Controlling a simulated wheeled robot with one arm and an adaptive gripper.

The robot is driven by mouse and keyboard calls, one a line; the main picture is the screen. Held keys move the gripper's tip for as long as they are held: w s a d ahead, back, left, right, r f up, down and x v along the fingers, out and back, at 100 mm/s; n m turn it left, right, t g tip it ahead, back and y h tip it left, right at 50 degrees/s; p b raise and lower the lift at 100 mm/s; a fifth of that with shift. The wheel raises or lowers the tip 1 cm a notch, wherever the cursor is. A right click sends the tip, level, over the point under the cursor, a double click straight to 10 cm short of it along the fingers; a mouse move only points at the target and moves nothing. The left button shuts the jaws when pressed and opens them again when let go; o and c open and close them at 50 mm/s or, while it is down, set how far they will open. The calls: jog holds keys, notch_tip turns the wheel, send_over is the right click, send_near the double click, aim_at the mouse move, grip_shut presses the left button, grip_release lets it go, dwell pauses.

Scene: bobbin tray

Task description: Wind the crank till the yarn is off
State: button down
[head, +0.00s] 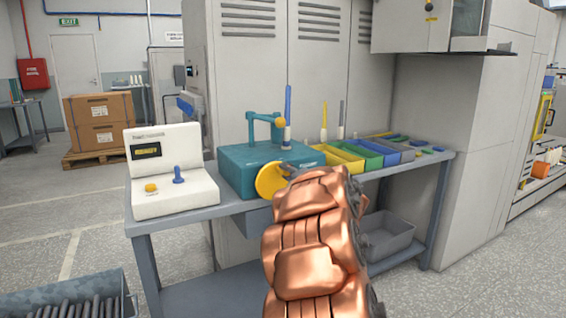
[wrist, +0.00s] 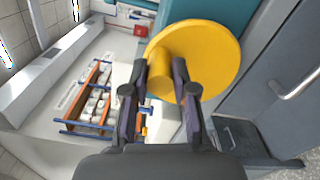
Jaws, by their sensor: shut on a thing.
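The teal winder (head: 262,168) sits on the bench, with a yellow crank disc (head: 270,181) on its front side. The crank disc also fills the upper middle of the wrist view (wrist: 215,55). A yellow crank knob (wrist: 163,72) stands out from the disc. My gripper (wrist: 160,82) is shut on this knob, one dark finger on each side. In the head view my copper-coloured arm hides most of the gripper. A tall blue bobbin (head: 288,102) with a white lower end stands upright by the winder's arm. Whether yarn is on it is too small to tell.
A white console (head: 172,193) with a small display stands left of the winder. Open trays in yellow (head: 338,160), green and blue line the bench to the right, with upright bobbins behind. A grey bin (head: 388,238) sits below. Tall grey cabinets close off the back.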

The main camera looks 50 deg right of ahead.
jog(key=shift+s+d+f+m+p, duration=0.2)
jog(key=shift+d+f+m+p, duration=0.45)
jog(key=shift+m+p, duration=1.4)
jog(key=shift+s+d+f+m+p, duration=0.2)
jog(key=shift+d+f+m+p, duration=0.4)
jog(key=shift+m+p, duration=1.4)
jog(key=shift+s+d+f+m+p, duration=0.3)
jog(key=shift+f+m+p, duration=0.55)
jog(key=shift+m+p, duration=1.15)
jog(key=shift+w+m+b, duration=0.1)
jog(key=shift+m+b, duration=0.25)
jog(key=c, duration=0.9)
grip_release()
jog(key=v, duration=1.2)
